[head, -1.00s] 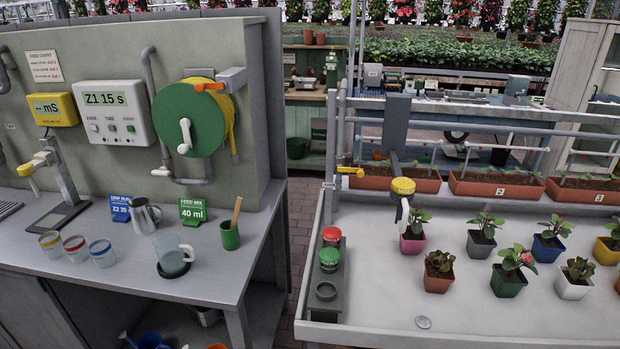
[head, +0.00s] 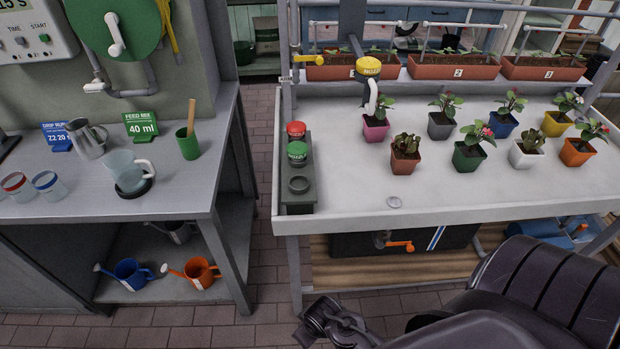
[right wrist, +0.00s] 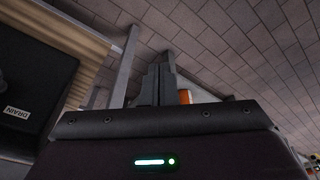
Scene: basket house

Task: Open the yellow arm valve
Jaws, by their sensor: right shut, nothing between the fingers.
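A yellow lever handle (head: 308,61) sits on the grey pipe at the back left corner of the white plant bench, beside the row of brown planters. It lies roughly level. My right gripper (right wrist: 157,75) is shut and empty in the right wrist view, low down near the brick floor. In the head view my right arm comes in from the lower right, with dark gripper parts (head: 330,322) at the bottom, in front of the bench and well below the lever. My left gripper is not in view.
A grey table (head: 180,195) stands left, across a brick aisle.

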